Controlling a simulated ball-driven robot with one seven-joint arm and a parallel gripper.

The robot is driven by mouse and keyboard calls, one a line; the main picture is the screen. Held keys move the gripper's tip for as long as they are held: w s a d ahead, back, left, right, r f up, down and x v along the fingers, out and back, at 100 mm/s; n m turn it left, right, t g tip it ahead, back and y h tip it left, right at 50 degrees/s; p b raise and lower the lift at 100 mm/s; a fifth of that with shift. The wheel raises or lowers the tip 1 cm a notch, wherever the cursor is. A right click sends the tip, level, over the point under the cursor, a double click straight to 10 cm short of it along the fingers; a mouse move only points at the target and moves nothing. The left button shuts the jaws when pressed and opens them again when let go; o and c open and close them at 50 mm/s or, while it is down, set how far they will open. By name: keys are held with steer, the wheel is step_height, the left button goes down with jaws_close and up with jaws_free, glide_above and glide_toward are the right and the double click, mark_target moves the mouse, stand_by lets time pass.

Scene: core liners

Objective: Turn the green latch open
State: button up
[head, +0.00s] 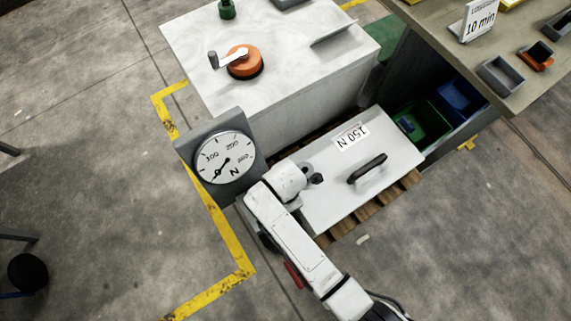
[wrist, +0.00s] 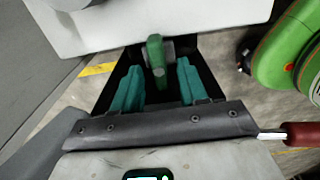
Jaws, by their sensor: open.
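In the wrist view, the green latch (wrist: 156,54) is a short upright handle on a grey mount at the lower edge of a white panel (wrist: 150,22). My gripper (wrist: 158,75) is open, with one teal finger on each side of the latch's lower end. I see gaps between the latch and both fingers; whether it lies at fingertip depth is hard to tell. In the head view my white arm reaches the left end of a white lid labelled 150 N (head: 330,185). The latch and my fingers cannot be made out there.
A dial gauge (head: 225,157) stands left of my wrist. The lid has a black handle (head: 367,168). Behind is a white cabinet (head: 300,75) with an orange crank (head: 244,63). In the wrist view, a green round object (wrist: 285,50) and red-handled tool (wrist: 303,133) are at right.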

steer(key=shift+f, duration=0.1)
steer(key=shift+c, duration=0.3)
jaws_close()
stand_by(0.4)
steer(key=m+p, duration=0.2)
steer(key=m, duration=0.1)
steer(key=shift+w+m, duration=0.1)
steer(key=shift+m, duration=0.2)
steer(key=m+p, duration=0.1)
steer(key=m, duration=0.4)
steer(key=shift+w+p, duration=0.2)
steer(key=shift+p, duration=0.1)
steer(key=m+p, duration=0.1)
steer(key=m, duration=0.4)
steer(key=shift+w, duration=0.1)
steer(key=shift+w+d+m, duration=0.1)
steer(key=shift+m, duration=2.1)
